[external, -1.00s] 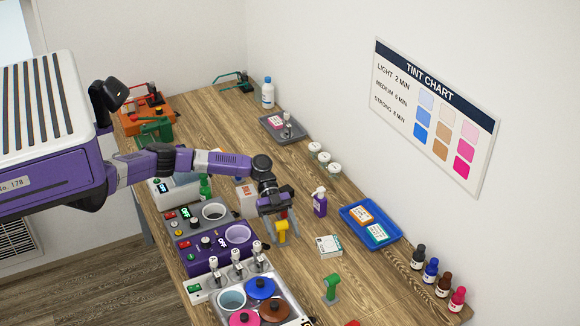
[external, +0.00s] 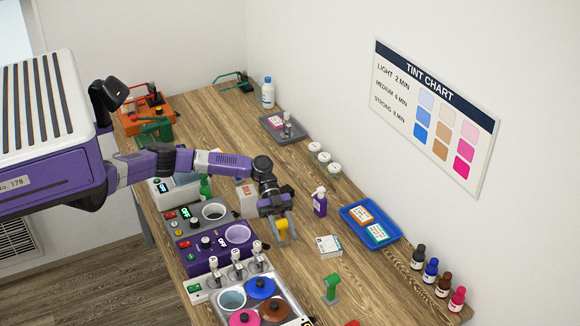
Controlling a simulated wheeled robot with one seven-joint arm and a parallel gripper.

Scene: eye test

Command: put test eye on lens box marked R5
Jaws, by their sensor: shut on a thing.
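My gripper (external: 282,231) is shut on a small yellow piece (external: 282,229) over the wood bench. The piece looks like the test eye, but it is small and partly hidden by the fingers. I cannot tell whether it touches the bench. A similar upright green piece (external: 331,287) stands nearer the front. A white lens box with a green mark (external: 329,246) lies on the bench just right of my gripper. An orange-marked box (external: 360,215) and a teal-marked box (external: 377,233) lie in the blue tray (external: 352,228). The box markings are too small to read, so I cannot tell which is R5.
A purple machine (external: 218,248) and lidded pots (external: 262,288) are to the left and front. A grey tray (external: 272,130) holds a pink-marked box.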

